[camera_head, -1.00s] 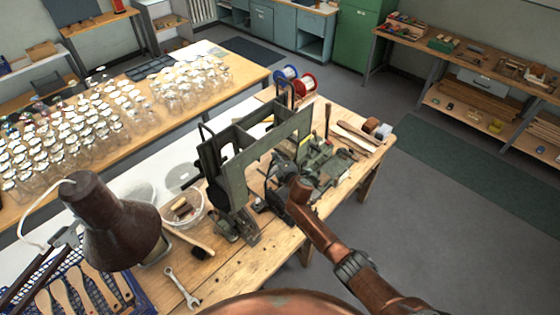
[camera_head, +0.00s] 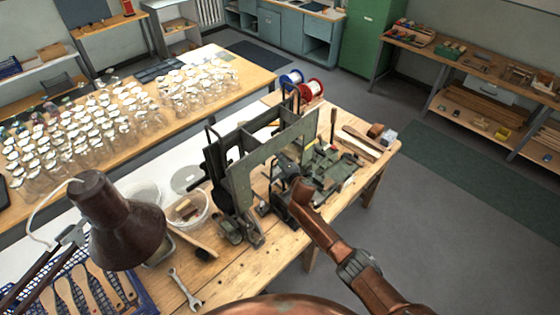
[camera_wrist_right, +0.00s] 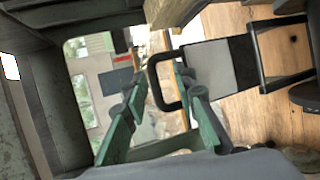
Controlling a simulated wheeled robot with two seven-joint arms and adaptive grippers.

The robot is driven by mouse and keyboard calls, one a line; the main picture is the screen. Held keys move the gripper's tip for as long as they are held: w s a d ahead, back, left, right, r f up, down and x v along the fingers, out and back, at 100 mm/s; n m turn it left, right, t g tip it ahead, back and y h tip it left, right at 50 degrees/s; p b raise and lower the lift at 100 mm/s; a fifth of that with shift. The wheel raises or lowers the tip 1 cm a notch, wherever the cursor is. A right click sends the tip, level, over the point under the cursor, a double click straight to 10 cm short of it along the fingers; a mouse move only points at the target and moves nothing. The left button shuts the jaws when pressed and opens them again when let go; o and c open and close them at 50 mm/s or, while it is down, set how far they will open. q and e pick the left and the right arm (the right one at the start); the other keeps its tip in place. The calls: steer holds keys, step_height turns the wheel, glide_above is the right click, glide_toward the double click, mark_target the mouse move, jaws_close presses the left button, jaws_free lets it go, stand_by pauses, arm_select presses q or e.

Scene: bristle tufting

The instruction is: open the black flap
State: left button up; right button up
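In the right wrist view, a dark flap (camera_wrist_right: 220,64) with a grey face and black edge carries a black loop handle (camera_wrist_right: 156,88). My right gripper (camera_wrist_right: 158,76) has its two green fingers apart, with the loop showing between and just beyond their tips. I cannot tell whether they touch it. In the head view, my right gripper (camera_head: 286,182) is at the near side of the grey-green tufting machine (camera_head: 240,182), partly hidden by my arm. I cannot single out the flap for certain there. My left gripper is out of view.
The machine stands on a wooden bench (camera_head: 262,262). A clear bowl (camera_head: 203,218), a brush, a wrench (camera_head: 186,289) and a brown lamp (camera_head: 118,222) are to its left. Red and blue spools (camera_head: 310,88) stand behind. The floor to the right is clear.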

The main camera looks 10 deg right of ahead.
steer(key=v, duration=1.2)
steer(key=shift+s, duration=0.1)
stand_by(0.5)
